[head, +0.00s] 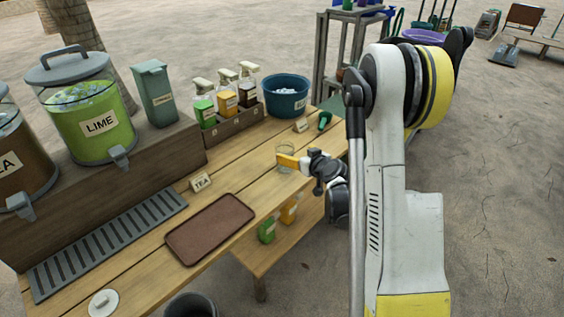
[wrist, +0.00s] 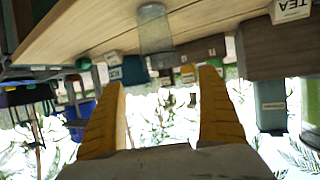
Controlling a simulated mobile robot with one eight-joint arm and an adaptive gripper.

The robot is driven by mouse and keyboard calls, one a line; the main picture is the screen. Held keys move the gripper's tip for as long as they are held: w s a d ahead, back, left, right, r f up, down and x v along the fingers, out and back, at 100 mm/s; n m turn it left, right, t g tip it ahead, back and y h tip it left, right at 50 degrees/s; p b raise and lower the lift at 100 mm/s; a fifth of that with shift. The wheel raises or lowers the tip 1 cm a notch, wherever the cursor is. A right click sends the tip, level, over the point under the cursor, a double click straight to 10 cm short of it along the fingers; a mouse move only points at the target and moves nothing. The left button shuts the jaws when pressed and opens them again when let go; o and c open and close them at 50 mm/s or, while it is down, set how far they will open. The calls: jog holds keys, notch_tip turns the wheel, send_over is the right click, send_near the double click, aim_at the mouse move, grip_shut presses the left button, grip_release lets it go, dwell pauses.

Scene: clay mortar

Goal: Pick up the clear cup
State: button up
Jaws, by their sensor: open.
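The clear cup (head: 284,150) stands on the wooden table (head: 235,180), partly hidden behind a yellow finger of my gripper (head: 289,161) in the head view. In the wrist view, which looks upside down, the clear cup (wrist: 155,30) shows ahead of the gap between the two yellow fingers. My gripper (wrist: 160,78) is open, its fingers spread apart with nothing between them. The cup looks just beyond the fingertips and roughly centred between them; I cannot tell the exact distance.
A blue tub (head: 286,95), a bottle caddy (head: 232,127), a green scoop (head: 324,121) and a small sign (head: 301,125) stand behind. A lime dispenser (head: 90,120) stands far left.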

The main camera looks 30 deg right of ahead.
aim_at(281, 146)
jog(key=b+x, duration=0.3)
jog(key=x, duration=0.6)
jog(key=shift+f+b, duration=0.2)
jog(key=shift+b, duration=0.15)
jog(key=shift+w, duration=0.45)
jog(key=c, duration=1.2)
